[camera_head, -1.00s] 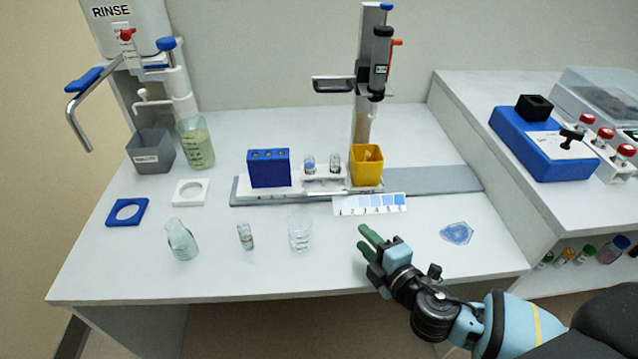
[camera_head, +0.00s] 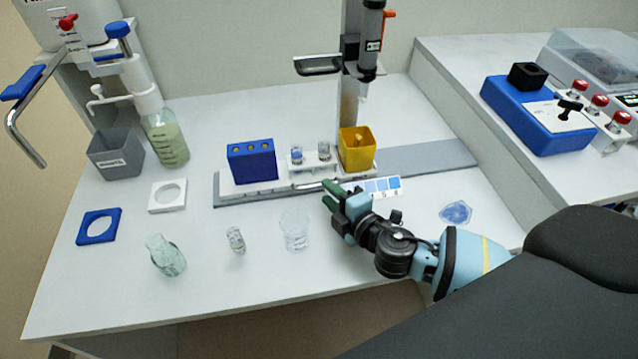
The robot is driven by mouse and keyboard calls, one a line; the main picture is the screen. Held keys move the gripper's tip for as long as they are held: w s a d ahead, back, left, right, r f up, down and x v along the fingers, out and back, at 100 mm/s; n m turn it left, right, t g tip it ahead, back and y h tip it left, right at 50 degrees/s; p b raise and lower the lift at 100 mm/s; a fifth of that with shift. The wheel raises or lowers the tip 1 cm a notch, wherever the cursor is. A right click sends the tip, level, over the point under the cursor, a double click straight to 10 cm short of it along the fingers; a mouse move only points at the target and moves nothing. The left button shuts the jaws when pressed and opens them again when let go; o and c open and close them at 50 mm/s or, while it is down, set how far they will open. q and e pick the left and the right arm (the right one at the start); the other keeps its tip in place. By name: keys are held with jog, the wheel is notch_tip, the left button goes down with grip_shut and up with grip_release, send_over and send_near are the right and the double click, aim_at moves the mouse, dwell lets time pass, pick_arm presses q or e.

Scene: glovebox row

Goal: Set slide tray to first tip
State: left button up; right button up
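The white slide tray (camera_head: 232,187) sits on a long grey rail (camera_head: 432,157). It carries a blue tip rack (camera_head: 252,163) at its left, small vials (camera_head: 323,151) in the middle and a yellow cup (camera_head: 357,155) at its right end. A pipette (camera_head: 370,45) hangs upright on a stand, its lower end above the yellow cup. My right gripper (camera_head: 329,195) is in front of the tray, its two green fingers slightly apart with nothing seen between them. The fingertips are close to the tray's front edge; I cannot tell whether they touch it. My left gripper is not in view.
A clear beaker (camera_head: 294,230) stands just left of my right gripper. A numbered colour strip (camera_head: 383,186) lies behind my gripper. The rail right of the yellow cup is clear.

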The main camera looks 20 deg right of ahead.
aim_at(320, 186)
jog(key=shift+x, duration=2.4)
jog(key=shift+s, duration=0.1)
grip_shut()
